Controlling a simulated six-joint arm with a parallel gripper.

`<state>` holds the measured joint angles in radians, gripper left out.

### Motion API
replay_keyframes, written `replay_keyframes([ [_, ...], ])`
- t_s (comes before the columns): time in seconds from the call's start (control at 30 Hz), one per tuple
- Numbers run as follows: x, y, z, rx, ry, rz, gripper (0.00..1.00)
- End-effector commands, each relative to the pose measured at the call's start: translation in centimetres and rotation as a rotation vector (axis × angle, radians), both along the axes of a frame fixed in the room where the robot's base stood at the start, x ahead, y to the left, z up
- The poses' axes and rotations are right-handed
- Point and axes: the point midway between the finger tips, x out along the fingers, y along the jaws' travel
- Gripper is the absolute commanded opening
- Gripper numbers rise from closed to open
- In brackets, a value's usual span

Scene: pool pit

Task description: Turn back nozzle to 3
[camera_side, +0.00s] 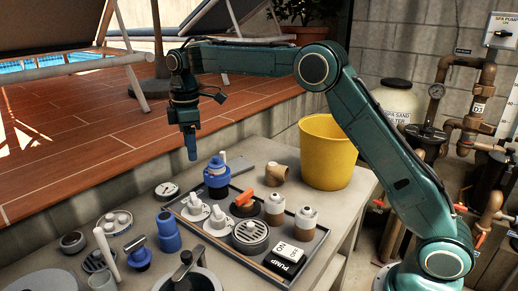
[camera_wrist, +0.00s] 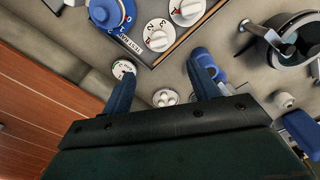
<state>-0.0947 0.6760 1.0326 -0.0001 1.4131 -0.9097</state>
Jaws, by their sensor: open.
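Two white nozzles with numbered faces stand at the left of a shallow tray (camera_side: 259,266). The back nozzle (camera_side: 197,206) is nearer the blue valve; the front nozzle (camera_side: 218,220) is to its right. The back nozzle (camera_wrist: 157,36) shows beyond my fingertips in the wrist view, with the front nozzle (camera_wrist: 187,11) farther up. Dark numerals are on them, but I cannot tell their settings. My gripper (camera_side: 191,153) points down, high above the table's back edge, apart from both nozzles. Its fingers (camera_wrist: 162,76) are spread and empty.
The blue valve (camera_side: 216,176) rises behind the nozzles. An orange-handled valve (camera_side: 245,203), brown-based bottles (camera_side: 275,209) and a round grille (camera_side: 250,236) crowd the tray. A blue cylinder (camera_side: 167,231) stands left of it. A yellow bucket (camera_side: 328,153) is at the back right.

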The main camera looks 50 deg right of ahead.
Motion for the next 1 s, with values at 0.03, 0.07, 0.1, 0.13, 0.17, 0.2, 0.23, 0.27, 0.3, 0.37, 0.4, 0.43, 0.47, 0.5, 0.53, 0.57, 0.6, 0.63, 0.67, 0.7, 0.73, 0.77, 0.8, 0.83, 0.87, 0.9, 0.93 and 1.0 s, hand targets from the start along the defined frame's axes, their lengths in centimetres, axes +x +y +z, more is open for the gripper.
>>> replay_keyframes([
  [0.03, 0.4, 0.2, -0.6, -0.001, 0.009, 0.015, 0.60],
  [0.07, 0.6, 0.2, -0.8, -0.002, 0.011, 0.022, 0.60],
  [0.1, 0.8, 0.3, -1.1, -0.002, 0.015, 0.030, 0.60],
  [0.13, 0.9, 0.3, -1.3, -0.002, 0.017, 0.034, 0.60],
  [0.17, 1.0, 0.3, -1.3, -0.003, 0.018, 0.038, 0.60],
  [0.2, 1.1, 0.4, -1.4, -0.002, 0.018, 0.042, 0.60],
  [0.23, 1.1, 0.4, -1.5, -0.002, 0.020, 0.044, 0.60],
  [0.27, 1.1, 0.4, -1.5, -0.002, 0.020, 0.045, 0.60],
  [0.3, 1.2, 0.4, -1.5, -0.002, 0.020, 0.045, 0.60],
  [0.37, 1.1, 0.4, -1.5, -0.002, 0.020, 0.045, 0.60],
  [0.4, 1.1, 0.4, -1.5, -0.002, 0.020, 0.045, 0.60],
  [0.43, 1.1, 0.4, -1.6, -0.002, 0.020, 0.044, 0.60],
  [0.47, 1.1, 0.4, -1.6, -0.002, 0.020, 0.044, 0.60],
  [0.5, 1.1, 0.4, -1.7, -0.002, 0.021, 0.044, 0.60],
  [0.53, 1.1, 0.4, -1.8, -0.003, 0.021, 0.044, 0.60],
  [0.57, 1.1, 0.4, -2.0, -0.003, 0.021, 0.044, 0.60],
  [0.6, 1.1, 0.4, -2.2, -0.003, 0.021, 0.043, 0.60],
  [0.63, 1.1, 0.4, -2.4, -0.003, 0.021, 0.043, 0.60],
  [0.67, 1.1, 0.3, -2.6, -0.003, 0.021, 0.043, 0.60],
  [0.7, 1.1, 0.3, -3.0, -0.002, 0.022, 0.043, 0.60],
  [0.73, 1.1, 0.3, -3.3, -0.002, 0.022, 0.043, 0.60],
  [0.77, 1.1, 0.4, -3.6, -0.002, 0.022, 0.043, 0.60],
  [0.8, 1.1, 0.3, -4.1, -0.002, 0.023, 0.043, 0.60],
  [0.83, 1.1, 0.3, -4.5, -0.002, 0.023, 0.043, 0.60],
  [0.87, 1.1, 0.3, -4.9, -0.003, 0.023, 0.043, 0.60],
  [0.9, 1.1, 0.3, -5.5, -0.003, 0.025, 0.043, 0.60],
  [0.93, 1.1, 0.3, -5.9, -0.002, 0.023, 0.043, 0.60],
  [1.0, 1.0, 0.3, -7.0, -0.003, 0.024, 0.043, 0.60],
])
